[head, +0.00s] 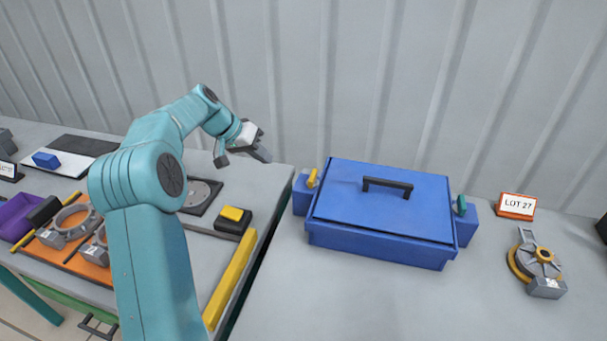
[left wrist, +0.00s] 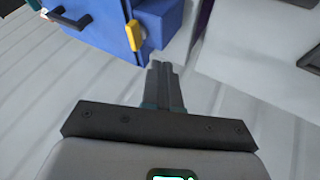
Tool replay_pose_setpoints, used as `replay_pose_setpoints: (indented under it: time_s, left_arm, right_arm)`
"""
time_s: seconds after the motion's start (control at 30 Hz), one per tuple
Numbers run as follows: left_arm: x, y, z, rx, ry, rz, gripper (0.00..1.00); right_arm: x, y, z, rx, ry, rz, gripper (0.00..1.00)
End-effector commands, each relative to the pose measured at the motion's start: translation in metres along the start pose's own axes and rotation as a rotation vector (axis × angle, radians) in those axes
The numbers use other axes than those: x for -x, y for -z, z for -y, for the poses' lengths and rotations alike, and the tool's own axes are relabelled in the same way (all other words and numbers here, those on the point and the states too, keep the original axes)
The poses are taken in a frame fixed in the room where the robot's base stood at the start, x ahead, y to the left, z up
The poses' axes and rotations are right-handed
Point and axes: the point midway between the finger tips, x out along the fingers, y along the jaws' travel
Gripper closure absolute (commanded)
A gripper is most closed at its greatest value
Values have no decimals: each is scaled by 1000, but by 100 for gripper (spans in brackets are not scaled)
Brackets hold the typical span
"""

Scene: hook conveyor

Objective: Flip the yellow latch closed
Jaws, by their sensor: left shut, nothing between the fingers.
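The blue box (head: 380,245) stands on the grey table with its lid (head: 345,205) down. The yellow latch (head: 312,178) sits on a block at the box's left side, its tip pointing up. In the left wrist view the yellow latch (left wrist: 135,35) is near the top, on the blue side of the box. A teal latch (head: 461,205) is on the right side of the box. My left gripper (head: 265,155) is shut and empty, in the air to the left of the yellow latch and apart from it. Its fingertips (left wrist: 159,66) show below the latch in the left wrist view. My right gripper is out of view.
A black handle (head: 388,184) rises from the lid. A LOT 27 sign (head: 516,206) and a grey-and-yellow wheel part (head: 540,262) are at the right. A yellow-and-black block (head: 234,218) and a yellow edge strip (head: 230,278) are on the left table. The table front is clear.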

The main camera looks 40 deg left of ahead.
Motion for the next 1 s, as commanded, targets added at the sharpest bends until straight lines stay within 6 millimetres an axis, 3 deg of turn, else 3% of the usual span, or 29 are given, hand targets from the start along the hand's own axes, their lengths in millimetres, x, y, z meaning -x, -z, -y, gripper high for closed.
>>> replay_pose_setpoints:
  time_s: [0.23,0.37,0.8,1.0]
  left_arm:
    - [0,-2,0,0,0,0,100]
    - [-10,-2,-1,0,-1,1,100]
    - [-101,1,-4,0,-2,4,100]
    - [-113,2,-29,-1,-1,1,100]
  right_arm:
    - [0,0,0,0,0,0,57]
    - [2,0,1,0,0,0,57]
    - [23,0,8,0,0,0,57]
    - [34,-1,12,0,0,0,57]
